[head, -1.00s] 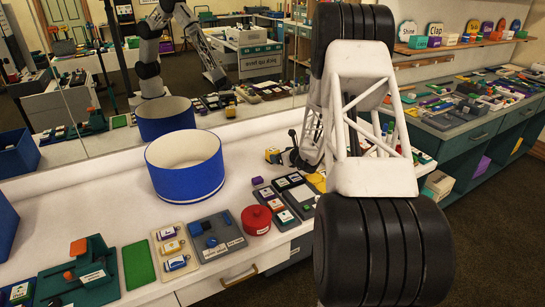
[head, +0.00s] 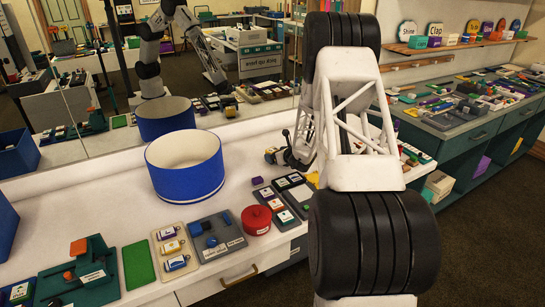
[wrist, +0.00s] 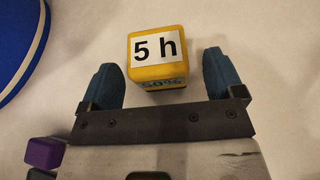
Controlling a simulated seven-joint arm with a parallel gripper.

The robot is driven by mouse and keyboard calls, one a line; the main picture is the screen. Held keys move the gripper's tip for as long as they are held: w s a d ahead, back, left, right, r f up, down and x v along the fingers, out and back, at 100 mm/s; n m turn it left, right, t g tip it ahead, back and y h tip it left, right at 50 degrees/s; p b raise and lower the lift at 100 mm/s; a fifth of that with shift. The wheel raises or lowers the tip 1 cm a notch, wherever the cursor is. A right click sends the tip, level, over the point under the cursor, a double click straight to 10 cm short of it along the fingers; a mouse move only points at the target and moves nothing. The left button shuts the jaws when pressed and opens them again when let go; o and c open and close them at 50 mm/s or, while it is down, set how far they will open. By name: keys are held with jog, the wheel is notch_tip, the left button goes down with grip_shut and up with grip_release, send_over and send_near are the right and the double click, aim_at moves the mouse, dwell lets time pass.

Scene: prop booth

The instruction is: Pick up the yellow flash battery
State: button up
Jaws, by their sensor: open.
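The yellow flash battery (wrist: 156,57) is a small rounded block with a white "5 h" label on the face toward the camera and a "50%" mark on its side. In the wrist view it appears between the two blue fingertips of my gripper (wrist: 160,66), with a gap on each side. My gripper is open and holds nothing. How far its tips are above the table is hard to tell. In the head view the battery (head: 270,155) is small, on the white counter, just left of my gripper (head: 279,152).
A large blue round container (head: 187,183) stands to the left, and its rim edge shows in the wrist view (wrist: 28,70). A purple block (head: 257,180) and several labelled cards lie in front. A red round tin (head: 256,219) stands nearer. The mirror is behind.

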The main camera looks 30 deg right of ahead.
aim_at(272, 149)
jog(key=shift+x, duration=1.35)
jog(key=c, duration=1.2)
jog(key=shift+r, duration=0.15)
jog(key=shift+r, duration=0.45)
notch_tip(272, 149, up, 3)
jog(key=shift+f, duration=0.1)
jog(key=s+a, duration=0.2)
jog(key=s, duration=0.3)
jog(key=s+a, duration=0.2)
jog(key=s, duration=0.3)
jog(key=s+a+r, duration=0.1)
jog(key=s, duration=0.4)
jog(key=shift+a, duration=0.4)
